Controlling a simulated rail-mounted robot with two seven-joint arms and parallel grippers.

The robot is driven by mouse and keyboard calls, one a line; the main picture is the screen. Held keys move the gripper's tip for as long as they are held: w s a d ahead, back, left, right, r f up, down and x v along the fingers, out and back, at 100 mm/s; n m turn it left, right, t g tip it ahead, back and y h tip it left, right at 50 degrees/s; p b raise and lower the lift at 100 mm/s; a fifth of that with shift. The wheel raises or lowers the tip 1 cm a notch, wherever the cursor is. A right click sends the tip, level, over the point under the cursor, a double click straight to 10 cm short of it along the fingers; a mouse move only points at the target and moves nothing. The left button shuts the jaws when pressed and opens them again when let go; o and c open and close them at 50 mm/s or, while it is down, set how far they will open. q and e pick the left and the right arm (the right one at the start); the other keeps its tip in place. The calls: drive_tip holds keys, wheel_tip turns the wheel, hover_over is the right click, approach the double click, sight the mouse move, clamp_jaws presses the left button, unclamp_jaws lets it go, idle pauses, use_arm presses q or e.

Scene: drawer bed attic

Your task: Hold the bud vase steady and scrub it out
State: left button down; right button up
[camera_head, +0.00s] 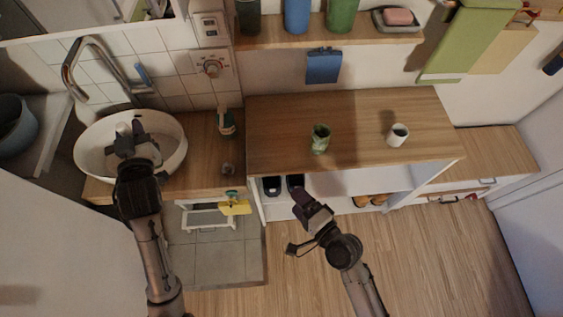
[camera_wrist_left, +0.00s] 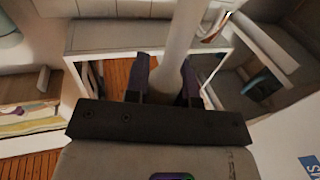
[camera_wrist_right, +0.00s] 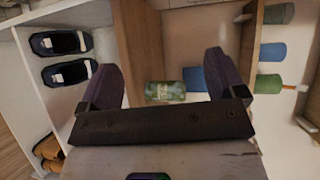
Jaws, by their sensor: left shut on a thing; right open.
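My left gripper (camera_head: 128,138) is over the round white basin (camera_head: 177,163) at the left. It is shut on a slim white piece (camera_wrist_left: 182,45), which looks like the bud vase's neck and runs up between the fingers in the left wrist view. Its white top (camera_head: 123,129) shows at the gripper in the head view; the rest is hidden. My right gripper (camera_head: 299,190) is open and empty in front of the wooden counter. In the right wrist view a green mottled cup (camera_wrist_right: 165,91) shows beyond its fingers. I cannot make out a scrubbing brush for certain.
The mottled cup (camera_head: 320,139) and a white cup (camera_head: 398,135) stand on the counter (camera_head: 275,125). A curved tap (camera_head: 85,60) rises behind the basin. A small green-and-brown item (camera_head: 227,122) stands right of the basin. A yellow cloth (camera_head: 236,207) hangs on a rack below.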

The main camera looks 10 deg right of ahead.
drive_tip(key=w+d+r+m+t+h, duration=0.2)
drive_tip(key=w+m+t+h, duration=0.4)
drive_tip(key=m, duration=0.7)
drive_tip(key=m+g+h, duration=0.3)
drive_tip(key=m+h, duration=0.5)
drive_tip(key=m, duration=0.7)
approach(320, 142)
drive_tip(key=w, duration=0.2)
use_arm(q)
drive_tip(key=w+a+f+n+g+y, duration=0.1)
drive_tip(key=w+a+f+n+y, duration=0.1)
drive_tip(key=a, duration=0.5)
drive_tip(key=shift+w+a+f+g+y, duration=0.4)
drive_tip(key=shift+w+f+y, duration=0.3)
drive_tip(key=shift+w+f, duration=0.25)
use_arm(e)
drive_tip(key=x, duration=1.1)
drive_tip(key=shift+d+f, duration=0.3)
use_arm(q)
drive_tip(key=shift+r, duration=0.1)
use_arm(e)
drive_tip(key=c, duration=1.1)
drive_tip(key=shift+o, duration=0.2)
drive_tip(key=o, duration=1.1)
drive_tip(key=shift+c, duration=0.2)
